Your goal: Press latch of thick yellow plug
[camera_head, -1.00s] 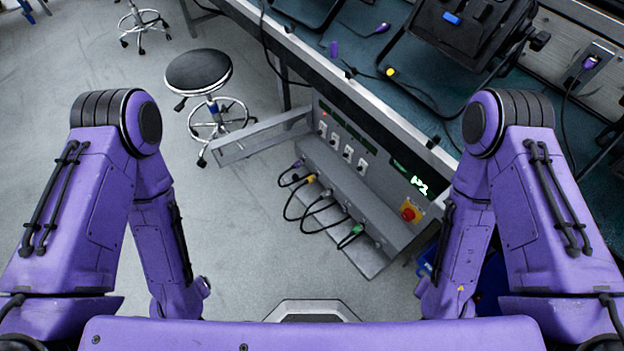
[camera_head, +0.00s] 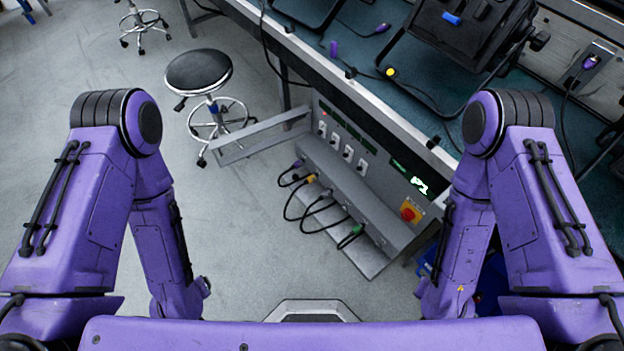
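A small yellow plug (camera_head: 311,178) with a black cable sits at the row of connectors on the grey power box below the workbench edge. Its latch is too small to make out. Another small yellow piece (camera_head: 390,72) lies on the bench top near a dark cable; I cannot tell whether it is a plug or which of the two is the thick one. Both my purple arms hang bent at the left and right of the view. Neither gripper shows, and both arms are well apart from the yellow plug.
The grey box (camera_head: 390,207) has a red emergency knob (camera_head: 408,214), a purple plug (camera_head: 298,163), a green plug (camera_head: 358,229) and looping black cables. A round stool (camera_head: 198,71) stands left of it. A black lamp (camera_head: 466,30) rests on the bench. Floor before the box is clear.

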